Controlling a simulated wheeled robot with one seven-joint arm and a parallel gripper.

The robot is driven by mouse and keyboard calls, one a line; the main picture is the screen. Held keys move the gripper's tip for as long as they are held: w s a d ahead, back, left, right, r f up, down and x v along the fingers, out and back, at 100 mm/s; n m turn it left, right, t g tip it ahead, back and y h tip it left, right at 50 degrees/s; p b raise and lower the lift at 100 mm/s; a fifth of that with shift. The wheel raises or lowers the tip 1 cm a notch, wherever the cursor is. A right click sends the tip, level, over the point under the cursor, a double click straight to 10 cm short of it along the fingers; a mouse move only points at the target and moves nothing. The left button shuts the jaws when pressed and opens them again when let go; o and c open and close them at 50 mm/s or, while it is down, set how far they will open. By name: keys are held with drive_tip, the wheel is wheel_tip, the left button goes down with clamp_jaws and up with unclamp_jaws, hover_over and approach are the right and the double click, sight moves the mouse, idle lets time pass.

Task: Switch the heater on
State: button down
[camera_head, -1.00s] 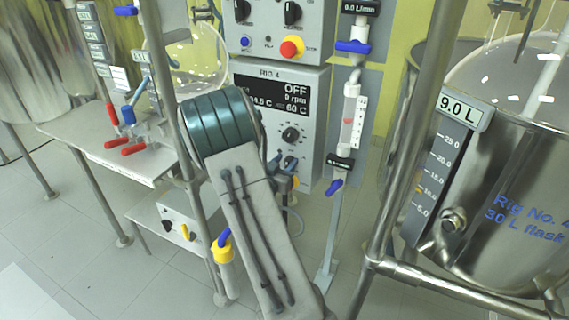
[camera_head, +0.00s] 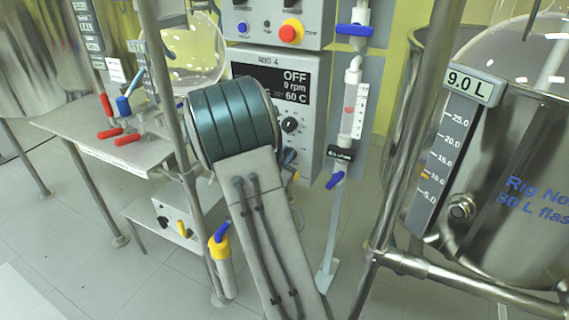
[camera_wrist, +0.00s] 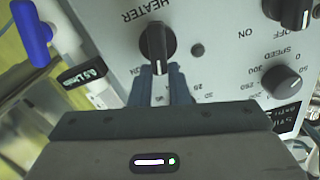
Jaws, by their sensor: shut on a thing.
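The heater knob (camera_wrist: 157,45) is black with a pale pointer line and sits under the HEATER label on the grey control panel (camera_wrist: 215,75) in the wrist view. The label appears upside down there. My gripper (camera_wrist: 160,75) is shut with its blue-grey fingers on the knob's ridge, which stands nearly upright in this view. A small round lamp (camera_wrist: 197,50) beside the knob looks dark. In the head view, the Rig 4 display (camera_head: 285,82) reads OFF, 0 rpm and 60 C. My arm covers the heater knob there.
The speed knob (camera_wrist: 281,82) is near my gripper in the wrist view. A flow meter with blue valves (camera_head: 352,105) stands right of the panel. A steel frame post (camera_head: 415,120) and the 30 L flask vessel (camera_head: 500,215) are further right. A steel bench (camera_head: 75,125) is left.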

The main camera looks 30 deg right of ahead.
drive_tip(key=m+b, duration=0.2)
drive_tip(key=b, duration=0.2)
drive_tip(key=f+m+b, duration=0.1)
drive_tip(key=m+b, duration=0.2)
drive_tip(key=b, duration=0.1)
drive_tip(key=s+m+b, duration=0.1)
drive_tip(key=m+b, duration=0.2)
drive_tip(key=b, duration=0.1)
drive_tip(key=shift+s+d+f, duration=0.1)
drive_tip(key=shift+d+f, duration=0.1)
drive_tip(key=shift+d, duration=0.15)
drive_tip(key=shift+m, duration=0.4)
drive_tip(key=c, duration=1.4)
unclamp_jaws()
drive_tip(key=shift+r, duration=0.1)
drive_tip(key=shift+a, duration=0.1)
drive_tip(key=p+v, duration=0.2)
drive_tip(key=v, duration=1.1)
drive_tip(key=shift+s+a+p, duration=0.25)
drive_tip(key=shift+s+p, duration=0.05)
drive_tip(key=shift+p, duration=0.05)
